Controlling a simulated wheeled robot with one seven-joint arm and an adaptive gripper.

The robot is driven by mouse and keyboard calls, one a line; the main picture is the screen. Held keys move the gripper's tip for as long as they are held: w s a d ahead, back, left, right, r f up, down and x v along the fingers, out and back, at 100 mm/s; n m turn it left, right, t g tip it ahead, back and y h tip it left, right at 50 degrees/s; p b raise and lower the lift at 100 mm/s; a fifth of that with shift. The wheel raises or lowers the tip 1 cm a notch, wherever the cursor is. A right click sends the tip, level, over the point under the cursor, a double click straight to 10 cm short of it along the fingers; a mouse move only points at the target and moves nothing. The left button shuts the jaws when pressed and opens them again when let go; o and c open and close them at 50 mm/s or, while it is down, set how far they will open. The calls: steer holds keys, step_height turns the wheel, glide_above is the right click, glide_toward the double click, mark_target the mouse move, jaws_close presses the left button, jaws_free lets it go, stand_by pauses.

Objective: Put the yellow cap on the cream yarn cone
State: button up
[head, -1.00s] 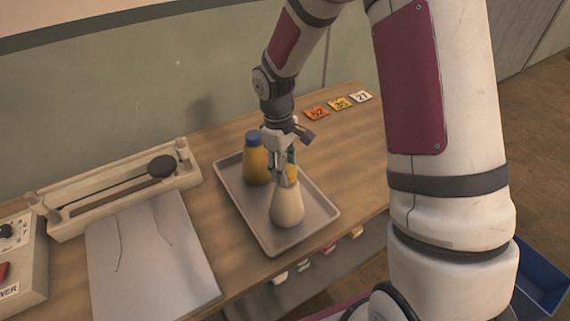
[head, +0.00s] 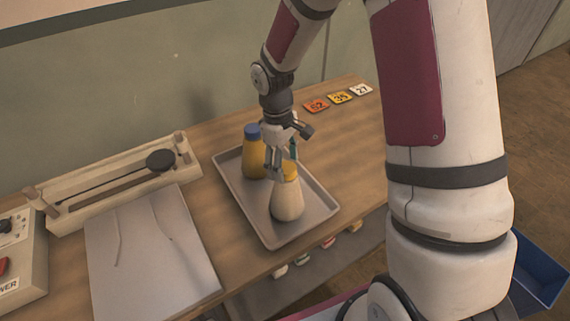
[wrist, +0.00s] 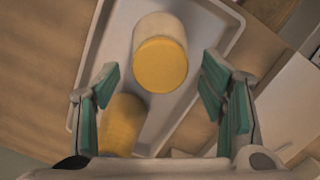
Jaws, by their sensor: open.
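The cream yarn cone (head: 288,205) stands upright on the grey tray (head: 319,200), towards its front. The yellow cap (head: 291,171) sits on top of the cone. The wrist view looks down on the round yellow cap (wrist: 160,64), with the cream cone (wrist: 158,26) reaching out beyond it. My gripper (head: 279,172) is just above and beside the cap in the head view. In the wrist view its green-padded fingers (wrist: 160,95) are spread wide, with nothing between the pads, and the cap lies ahead of them. How firmly the cap is seated cannot be told.
A yellow cone with a blue cap (head: 253,155) stands behind on the same tray, close to my gripper. Left are a grey board (head: 150,250) and a long wooden fixture (head: 110,185). Number tags (head: 340,97) lie at the back right. The table right of the tray is clear.

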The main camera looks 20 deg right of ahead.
step_height(320, 180, up, 11)
steer(key=w, duration=0.1)
steer(key=shift+a, duration=0.4)
steer(key=s+d+r+m+t+b, duration=0.1)
steer(key=s+r+m+t, duration=0.25)
steer(key=s+r, duration=0.6)
steer(key=s+r+m+t+b, duration=0.1)
steer(key=s+r+m+t, duration=0.2)
steer(key=s, duration=0.6)
steer(key=shift+s+r+m+y+b, duration=0.3)
steer(key=shift+s+r+m+y, duration=0.1)
steer(key=shift+r+m, duration=0.3)
steer(key=shift+d, duration=0.1)
